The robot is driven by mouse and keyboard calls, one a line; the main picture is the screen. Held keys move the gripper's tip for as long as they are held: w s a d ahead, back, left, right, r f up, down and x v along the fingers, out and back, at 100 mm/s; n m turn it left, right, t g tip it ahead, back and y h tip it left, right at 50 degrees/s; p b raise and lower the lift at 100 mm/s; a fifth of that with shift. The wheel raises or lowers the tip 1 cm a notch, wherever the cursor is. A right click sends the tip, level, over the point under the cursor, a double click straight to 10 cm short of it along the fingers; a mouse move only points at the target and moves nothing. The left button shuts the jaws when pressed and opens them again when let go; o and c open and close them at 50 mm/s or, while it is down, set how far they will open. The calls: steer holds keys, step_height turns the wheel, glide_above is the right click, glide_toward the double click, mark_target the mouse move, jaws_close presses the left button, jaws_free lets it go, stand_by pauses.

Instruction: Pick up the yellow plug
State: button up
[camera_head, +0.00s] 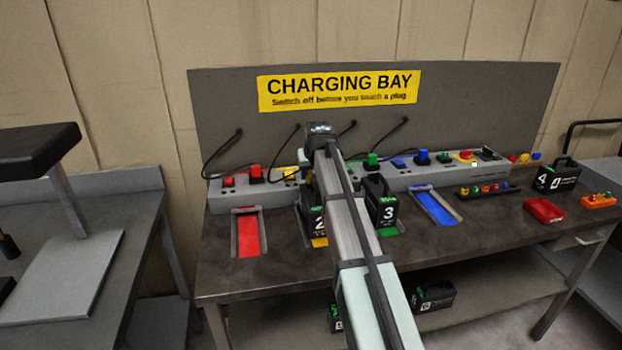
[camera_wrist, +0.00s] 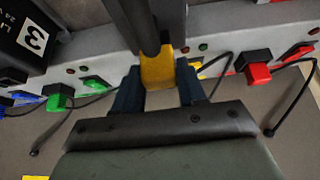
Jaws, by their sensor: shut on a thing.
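The yellow plug (camera_wrist: 157,72) sits between the two dark blue fingers of my gripper (camera_wrist: 158,85) in the wrist view. The gripper is shut on it. In the head view my arm hides the gripper and the plug. A yellow switch (camera_head: 291,174) shows on the strip (camera_head: 237,200) just left of my arm.
A red plug (camera_wrist: 258,75) and a green plug (camera_wrist: 58,97) flank my gripper, with black cables nearby. Battery 2 (camera_head: 318,222) and battery 3 (camera_head: 384,207) stand close to my arm. The bench front (camera_head: 225,270) is clear on the left.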

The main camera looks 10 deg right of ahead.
steer(key=c, duration=0.3)
